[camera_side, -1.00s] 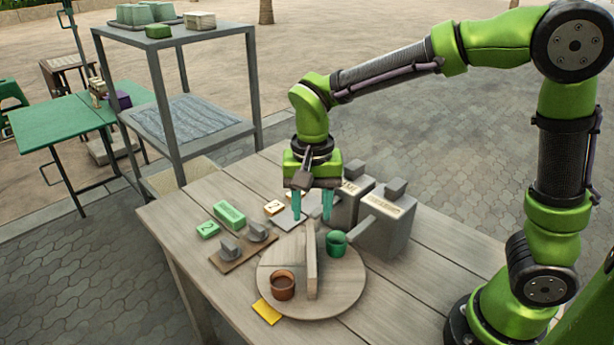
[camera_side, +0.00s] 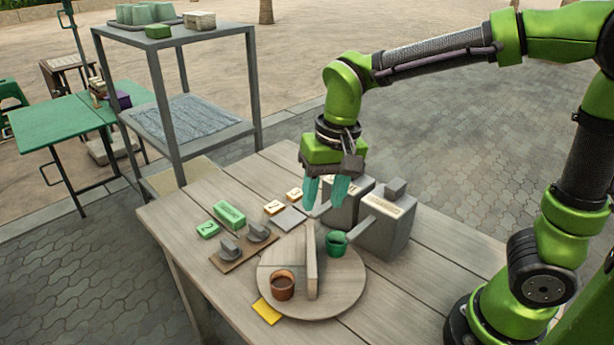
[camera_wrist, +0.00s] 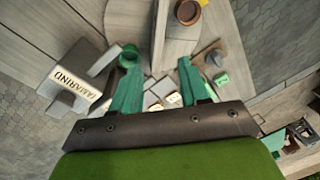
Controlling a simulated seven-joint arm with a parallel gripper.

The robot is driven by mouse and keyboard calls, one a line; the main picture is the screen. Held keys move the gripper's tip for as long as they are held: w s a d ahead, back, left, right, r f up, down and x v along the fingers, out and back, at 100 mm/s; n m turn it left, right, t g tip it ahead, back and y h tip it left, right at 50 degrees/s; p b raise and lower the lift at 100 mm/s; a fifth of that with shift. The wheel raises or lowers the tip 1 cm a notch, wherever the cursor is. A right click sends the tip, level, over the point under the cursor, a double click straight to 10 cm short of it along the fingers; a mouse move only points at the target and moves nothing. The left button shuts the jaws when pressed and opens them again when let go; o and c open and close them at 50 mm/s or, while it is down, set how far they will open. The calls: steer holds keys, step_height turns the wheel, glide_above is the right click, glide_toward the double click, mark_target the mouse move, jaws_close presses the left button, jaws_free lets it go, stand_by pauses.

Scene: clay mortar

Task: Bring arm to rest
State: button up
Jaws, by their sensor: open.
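My gripper (camera_side: 326,192) is open and empty, with teal fingers. It hangs above the table near the two grey labelled boxes, behind the round board. In the wrist view its two fingers (camera_wrist: 155,92) stand apart with nothing between them but the table and small tiles below. The nearer grey box (camera_side: 387,226) stands right of the round board, and its label reads TAMARIND in the wrist view (camera_wrist: 77,85). The other grey box (camera_side: 345,205) is partly hidden behind my fingers.
The round board (camera_side: 340,290) bears an upright divider (camera_side: 311,262), a brown cup (camera_side: 282,285) and a green cup (camera_side: 337,243). Green blocks (camera_side: 230,214), cream tiles (camera_side: 273,207) and a board with grey pieces (camera_side: 243,251) lie left. A shelf (camera_side: 185,133) stands behind. Air above the table is free.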

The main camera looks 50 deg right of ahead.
steer(key=s+d+r+n+t+y, duration=0.1)
steer(key=s+d+r+t, duration=0.3)
steer(key=s, duration=0.5)
steer(key=shift+d+r+t, duration=0.15)
steer(key=shift+d+t, duration=0.85)
steer(key=shift+d, duration=0.35)
